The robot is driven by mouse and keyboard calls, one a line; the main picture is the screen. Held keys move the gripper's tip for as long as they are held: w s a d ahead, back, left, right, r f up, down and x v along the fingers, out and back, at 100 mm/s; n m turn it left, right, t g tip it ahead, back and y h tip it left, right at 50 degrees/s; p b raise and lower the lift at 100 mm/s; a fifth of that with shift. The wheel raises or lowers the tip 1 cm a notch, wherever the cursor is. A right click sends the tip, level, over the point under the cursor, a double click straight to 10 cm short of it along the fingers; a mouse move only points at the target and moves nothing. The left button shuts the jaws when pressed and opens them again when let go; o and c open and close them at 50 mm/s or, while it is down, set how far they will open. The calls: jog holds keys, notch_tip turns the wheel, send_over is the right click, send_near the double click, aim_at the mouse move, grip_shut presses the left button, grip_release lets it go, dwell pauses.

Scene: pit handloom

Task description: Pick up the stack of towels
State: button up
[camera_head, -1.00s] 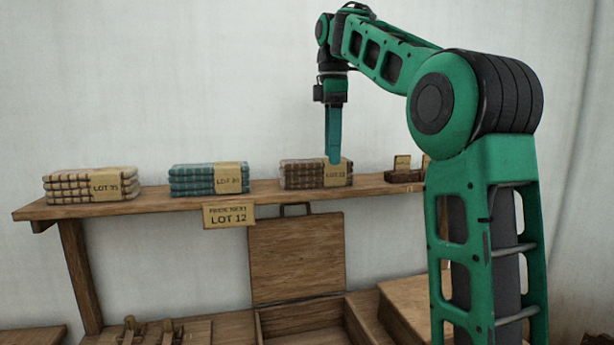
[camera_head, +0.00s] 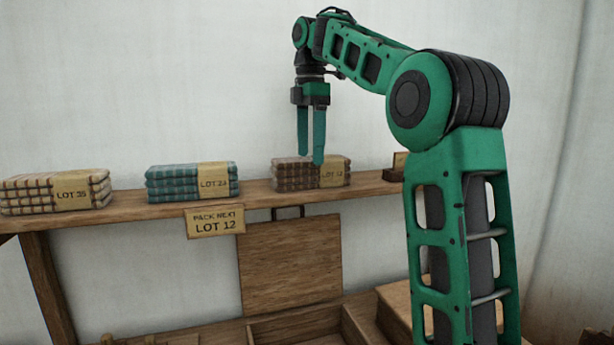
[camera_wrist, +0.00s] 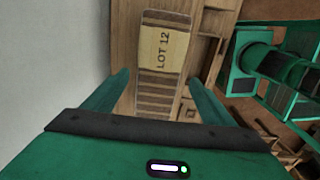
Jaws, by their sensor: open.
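Three towel stacks lie on a wooden shelf (camera_head: 258,191). The brown checked stack (camera_head: 293,176) at the right has a tan band reading LOT 12. A teal stack (camera_head: 178,185) sits in the middle and a cream and brown stack (camera_head: 25,196) at the left; their bands seem to read LOT 23 and LOT 35. My gripper (camera_head: 311,158) points down over the LOT 12 stack, open and empty. In the wrist view the LOT 12 stack (camera_wrist: 155,95) lies below and between the fingertips (camera_wrist: 158,76); the gap in height is hard to judge.
A sign (camera_head: 215,222) on the shelf's front edge reads PACK NEXT LOT 12. Below stands an open wooden box (camera_head: 290,265) with its lid raised. A small dark item (camera_head: 393,174) lies on the shelf right of the LOT 12 stack. Free shelf lies between stacks.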

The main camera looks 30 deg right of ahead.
aim_at(310, 158)
jog(key=shift+w+d+f, duration=0.1)
jog(key=shift+f, duration=1.4)
jog(key=shift+w+f, duration=0.1)
jog(key=shift+f, duration=1.35)
jog(key=c, duration=1.2)
